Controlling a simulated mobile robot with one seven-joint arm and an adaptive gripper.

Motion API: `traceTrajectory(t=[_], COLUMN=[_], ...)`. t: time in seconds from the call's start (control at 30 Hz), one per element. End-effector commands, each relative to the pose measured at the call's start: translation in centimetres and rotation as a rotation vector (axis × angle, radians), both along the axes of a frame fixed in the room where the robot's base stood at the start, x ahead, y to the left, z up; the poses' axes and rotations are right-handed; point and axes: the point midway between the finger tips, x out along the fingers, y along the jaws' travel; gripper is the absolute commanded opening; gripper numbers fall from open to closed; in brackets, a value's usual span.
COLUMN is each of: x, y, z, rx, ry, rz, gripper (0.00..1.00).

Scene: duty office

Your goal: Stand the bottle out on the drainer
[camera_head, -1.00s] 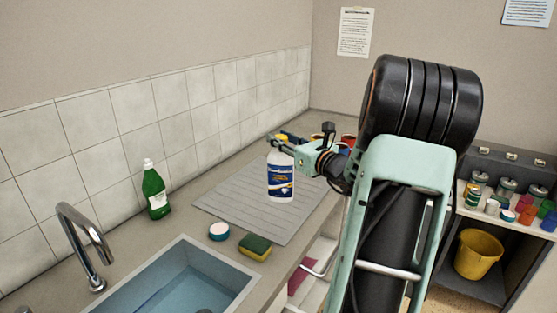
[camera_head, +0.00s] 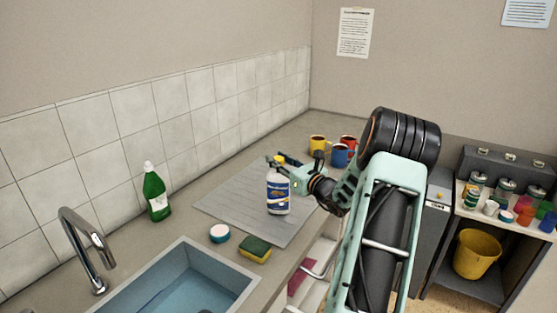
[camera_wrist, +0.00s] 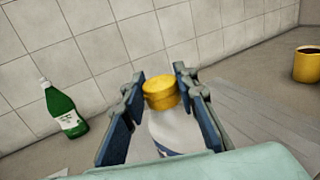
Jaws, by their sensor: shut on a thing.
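A white bottle with a blue label (camera_head: 278,192) and a yellow cap (camera_wrist: 160,93) stands upright over the grey ridged drainer (camera_head: 222,203), toward its right side. Its base looks to be on or very close to the drainer; I cannot tell whether they touch. My gripper (camera_head: 281,163) is shut on the bottle's upper part, coming from the right. In the wrist view, my gripper's fingers (camera_wrist: 158,108) lie on both sides of the bottle, just below the cap. The lower bottle is hidden there.
A green bottle (camera_head: 156,193) stands left of the drainer by the tiled wall. A round white-and-blue tub (camera_head: 219,233) and a sponge (camera_head: 255,249) lie between drainer and sink (camera_head: 183,280). Mugs (camera_head: 318,143) stand behind my gripper. The drainer's left part is clear.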

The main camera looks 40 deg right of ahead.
Motion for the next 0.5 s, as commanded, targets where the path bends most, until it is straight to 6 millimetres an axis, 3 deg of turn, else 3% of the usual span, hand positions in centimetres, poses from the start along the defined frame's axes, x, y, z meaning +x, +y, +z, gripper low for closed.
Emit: traceTrajectory(t=[0.43, 0.47, 0.5], x=[0.05, -0.01, -0.01], y=[0.0, 0.0, 0.0], z=[-0.46, -0.66, -0.6], rx=[-0.003, -0.002, -0.002], ry=[-0.006, -0.001, -0.001], rz=[0.001, 0.0, 0.0], gripper=[0.0, 0.29, 0.33])
